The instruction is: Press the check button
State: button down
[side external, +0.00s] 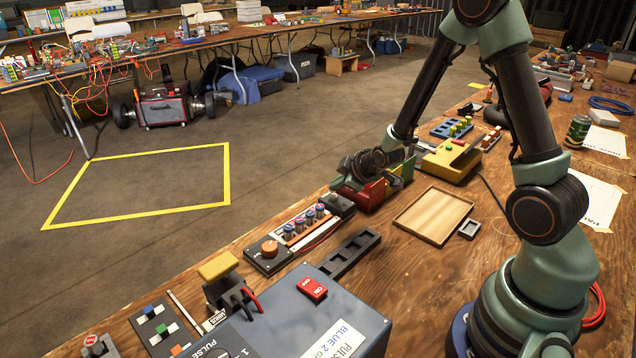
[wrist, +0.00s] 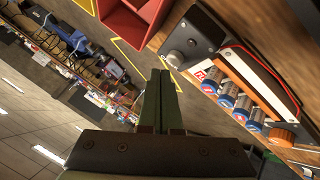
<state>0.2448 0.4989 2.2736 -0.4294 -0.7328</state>
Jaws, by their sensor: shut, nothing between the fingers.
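My gripper (side external: 342,184) is shut and empty, low over the bench edge beside the red bin and a dark box in the side view. In the wrist view its fingertips (wrist: 163,76) are pressed together, just below a round grey button (wrist: 175,58) on the end of that dark box (wrist: 190,32). The dark box (side external: 340,206) also shows in the side view at the end of the battery tray. I cannot tell whether the fingers touch the button. No check label is readable.
The battery tray (side external: 306,226) holds several blue batteries; a dark panel with an orange knob (side external: 269,248) adjoins it. The red bin (side external: 368,194) stands close to my gripper. A yellow box (side external: 450,163), wooden tray (side external: 434,215) and grey-blue box with red switch (side external: 313,289) are nearby.

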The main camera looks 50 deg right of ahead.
aim_at(337, 201)
dwell(0.4)
jog(key=shift+d+f, duration=0.1)
jog(key=shift+f, duration=0.3)
jog(key=shift+f, duration=0.45)
dwell(0.6)
jog(key=shift+r, duration=0.85)
jog(key=shift+r, duration=2.55)
